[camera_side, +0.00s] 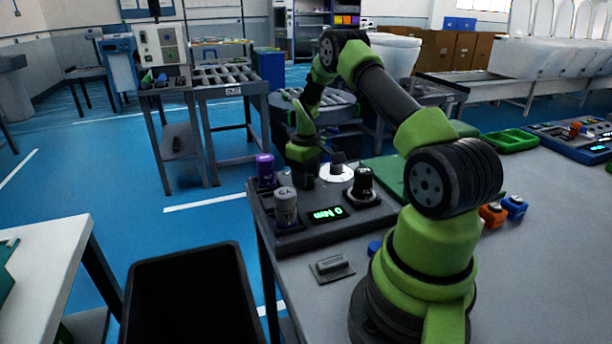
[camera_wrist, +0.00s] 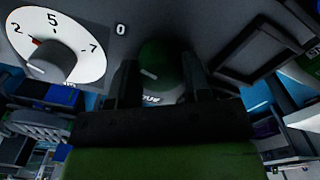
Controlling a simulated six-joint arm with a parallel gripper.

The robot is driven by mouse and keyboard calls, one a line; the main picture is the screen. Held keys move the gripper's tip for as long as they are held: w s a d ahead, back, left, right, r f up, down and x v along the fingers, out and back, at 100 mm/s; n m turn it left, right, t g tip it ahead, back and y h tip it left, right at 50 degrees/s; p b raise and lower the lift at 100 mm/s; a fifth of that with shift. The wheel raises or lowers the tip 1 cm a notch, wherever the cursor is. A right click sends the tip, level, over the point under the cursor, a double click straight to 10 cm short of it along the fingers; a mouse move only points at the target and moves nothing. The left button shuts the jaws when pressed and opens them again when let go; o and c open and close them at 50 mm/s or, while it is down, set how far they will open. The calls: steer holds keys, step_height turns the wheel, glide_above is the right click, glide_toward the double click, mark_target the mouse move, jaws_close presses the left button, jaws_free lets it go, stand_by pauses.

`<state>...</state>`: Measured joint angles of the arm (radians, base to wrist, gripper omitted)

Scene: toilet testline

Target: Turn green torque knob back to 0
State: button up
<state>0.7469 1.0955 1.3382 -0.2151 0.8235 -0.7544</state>
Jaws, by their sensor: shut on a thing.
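The green torque knob (camera_wrist: 158,60) shows in the wrist view between the two dark fingers of my gripper (camera_wrist: 160,80). The fingers are shut on it, one at each side. A short pale pointer mark shows on the knob's lower left face. A printed 0 (camera_wrist: 121,29) stands on the dark panel up and left of the knob. Part of the knob's lower side and its other markings are hidden by the gripper. In the side view my gripper (camera_side: 304,165) is low over the far edge of the control panel, and I cannot make out the green knob there.
A white dial (camera_wrist: 88,72) with a grey knob, marked 2, 5 and 7, sits left of the green knob. On the panel (camera_side: 345,226) stand a purple cylinder (camera_side: 266,171), a grey cylinder (camera_side: 286,207), a black knob (camera_side: 363,183) and a lit display (camera_side: 327,214). A black bin (camera_side: 190,300) stands below.

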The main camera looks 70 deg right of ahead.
steer(key=shift+n, duration=1.1)
steer(key=o, duration=0.9)
step_height(320, 180, up, 10)
